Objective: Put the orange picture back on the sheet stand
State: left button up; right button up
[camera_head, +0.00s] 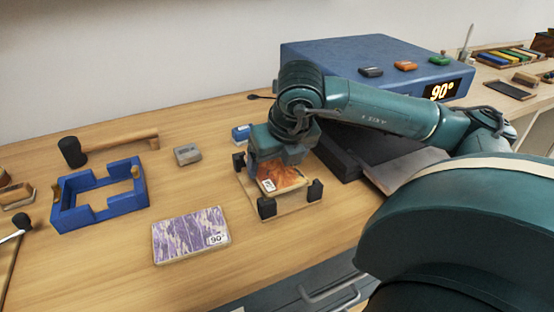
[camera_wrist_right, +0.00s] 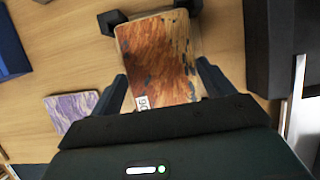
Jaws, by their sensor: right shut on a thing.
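The orange picture (camera_head: 285,180), a board with an orange-brown streaked face and a small white label, is in my right gripper (camera_head: 279,168). In the right wrist view the orange picture (camera_wrist_right: 160,50) lies between the two fingers of the right gripper (camera_wrist_right: 164,88), which are shut on its side edges. The sheet stand (camera_head: 285,206), a wooden base with black corner posts, is directly under the picture. The picture lies among the posts; I cannot tell whether it touches the base. Part of the stand is hidden by the gripper. My left gripper is not in view.
A purple-streaked picture (camera_head: 190,236) marked 90° lies in front, left of the stand. A blue frame (camera_head: 70,212), a mallet (camera_head: 75,152) and a grey block (camera_head: 187,154) lie further left. A large blue machine (camera_head: 345,57) with a lit 90° display stands behind.

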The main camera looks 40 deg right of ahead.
jog(key=o, duration=0.9)
jog(key=shift+r+p, duration=2.7)
jog(key=shift+r, duration=1.25)
jog(key=shift+r, duration=0.15)
